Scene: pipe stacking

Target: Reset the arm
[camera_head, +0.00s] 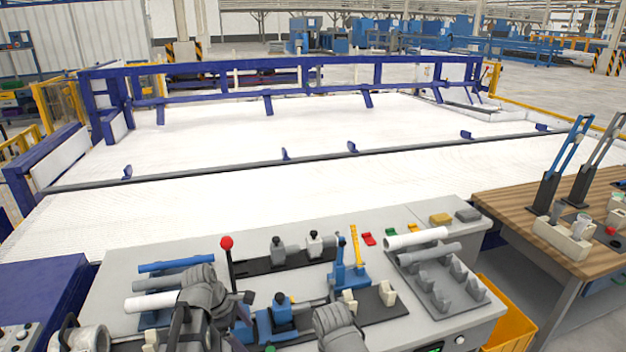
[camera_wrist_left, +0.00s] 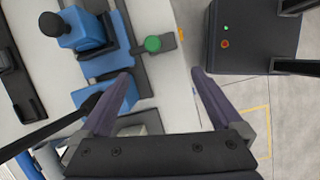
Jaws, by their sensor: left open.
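My left gripper (camera_wrist_left: 162,76) is open in the left wrist view, its two fingers apart with nothing between them. Below it are the edge of the grey workbench, a blue clamp fixture (camera_wrist_left: 82,32) and a green button (camera_wrist_left: 153,44). In the head view my grey left arm hangs over the bench front, and its fingertips are not clear. Blue (camera_head: 176,264), grey (camera_head: 165,281) and white (camera_head: 150,303) pipes lie at the bench's left, partly hidden by that arm. A white pipe (camera_head: 415,238) and a grey pipe (camera_head: 430,253) lie at the right. I see no right gripper fingers.
A grey holder rack (camera_head: 440,285) stands at the bench's right, beside a yellow bin (camera_head: 508,318) and a wooden table (camera_head: 520,215). A red-knobbed lever (camera_head: 227,243) rises mid-bench. A large blue-framed white platform (camera_head: 300,165) lies behind.

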